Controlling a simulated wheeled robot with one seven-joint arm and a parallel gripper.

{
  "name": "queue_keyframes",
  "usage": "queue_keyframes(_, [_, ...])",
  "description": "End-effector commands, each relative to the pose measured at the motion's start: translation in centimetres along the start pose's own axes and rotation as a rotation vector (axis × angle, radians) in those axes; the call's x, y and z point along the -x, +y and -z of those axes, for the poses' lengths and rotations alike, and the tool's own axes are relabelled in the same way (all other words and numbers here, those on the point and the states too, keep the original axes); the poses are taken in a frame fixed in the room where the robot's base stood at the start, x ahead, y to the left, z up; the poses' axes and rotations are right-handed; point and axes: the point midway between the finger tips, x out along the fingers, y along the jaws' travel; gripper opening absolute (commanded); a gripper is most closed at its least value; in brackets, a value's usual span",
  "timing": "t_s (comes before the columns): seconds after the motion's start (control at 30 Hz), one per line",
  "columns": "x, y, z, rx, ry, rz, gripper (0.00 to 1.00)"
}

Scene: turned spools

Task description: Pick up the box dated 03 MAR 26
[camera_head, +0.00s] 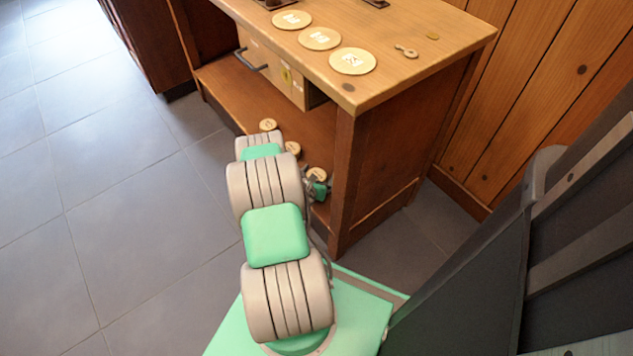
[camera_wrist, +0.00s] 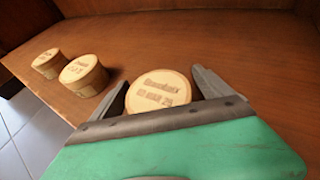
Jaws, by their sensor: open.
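A round, pale wooden box (camera_wrist: 158,94) stands on the lower shelf, between the open jaws of my gripper (camera_wrist: 160,80) in the wrist view. Its lid has two lines of dark print; the lower line reads like a date with MAR, but its digits are too blurred to be sure of. Two similar round boxes stand to the left, a nearer one (camera_wrist: 84,76) and a farther one (camera_wrist: 47,64); their print is too small to read. In the head view, my gripper (camera_head: 319,188) is at the nearest box (camera_head: 317,173), partly hidden by my arm.
The boxes stand on the lower shelf (camera_head: 224,82) of a wooden bench, under its top (camera_head: 440,35). A bench leg (camera_head: 343,185) stands just right of my gripper. A drawer (camera_head: 272,68) hangs above the shelf. Three round discs, one here (camera_head: 353,61), lie on top.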

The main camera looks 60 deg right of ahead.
Motion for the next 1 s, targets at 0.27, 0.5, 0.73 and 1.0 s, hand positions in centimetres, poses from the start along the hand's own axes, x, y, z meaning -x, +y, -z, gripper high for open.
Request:
queue_keyframes(0.27, [-0.07,0.08,-0.07,0.001,0.000,-0.001,0.84])
queue_keyframes(0.5, [-0.05,0.08,-0.07,0.000,0.000,-0.001,0.64])
queue_keyframes(0.73, [-0.05,0.08,-0.06,0.000,0.000,-0.001,0.45])
queue_keyframes(1.0, [-0.05,0.09,-0.07,0.000,0.000,-0.001,0.25])
